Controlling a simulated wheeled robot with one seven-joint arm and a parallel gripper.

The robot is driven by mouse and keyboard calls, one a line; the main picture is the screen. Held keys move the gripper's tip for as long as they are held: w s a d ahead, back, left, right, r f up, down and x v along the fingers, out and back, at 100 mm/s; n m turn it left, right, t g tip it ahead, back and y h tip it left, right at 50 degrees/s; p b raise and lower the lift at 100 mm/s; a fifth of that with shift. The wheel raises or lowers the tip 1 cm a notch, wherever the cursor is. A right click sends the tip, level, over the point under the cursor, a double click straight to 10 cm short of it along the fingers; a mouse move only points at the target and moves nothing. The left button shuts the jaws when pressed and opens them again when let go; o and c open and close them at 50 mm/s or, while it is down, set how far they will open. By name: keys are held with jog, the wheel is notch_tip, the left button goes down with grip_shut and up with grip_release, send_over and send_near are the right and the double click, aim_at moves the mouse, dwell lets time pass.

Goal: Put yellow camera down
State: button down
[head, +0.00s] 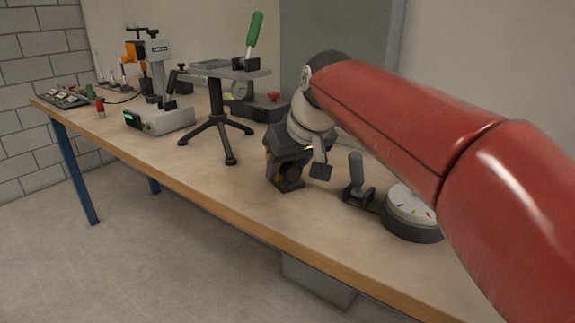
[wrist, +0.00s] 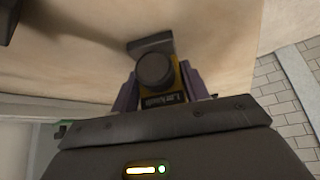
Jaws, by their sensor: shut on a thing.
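The yellow camera (wrist: 174,97), with a round black lens, sits between the purple fingers of my gripper (wrist: 160,88) in the wrist view. A dark grey foot-like piece (wrist: 150,43) shows just beyond the lens. In the head view my gripper (head: 282,166) is over the middle of the workbench (head: 232,188) and points down, shut on the camera. Little of the camera shows there, mostly a dark lower part (head: 290,184) close to the bench top. I cannot tell whether it touches the wood.
A black lever (head: 357,180) and a round dial-topped device (head: 412,212) stand just right of my gripper. A tripod stand (head: 217,110) is to the left, with a grey-green instrument (head: 160,121) beyond. A dark box (head: 262,108) is behind. Bare wood lies in front and left.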

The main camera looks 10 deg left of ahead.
jog(key=c, duration=1.2)
grip_release()
jog(key=shift+f, duration=0.2)
jog(key=o, duration=0.5)
jog(key=shift+r, duration=0.1)
jog(key=shift+r, duration=0.25)
jog(key=p+v, duration=0.1)
jog(key=v, duration=1.1)
jog(key=shift+f, duration=0.1)
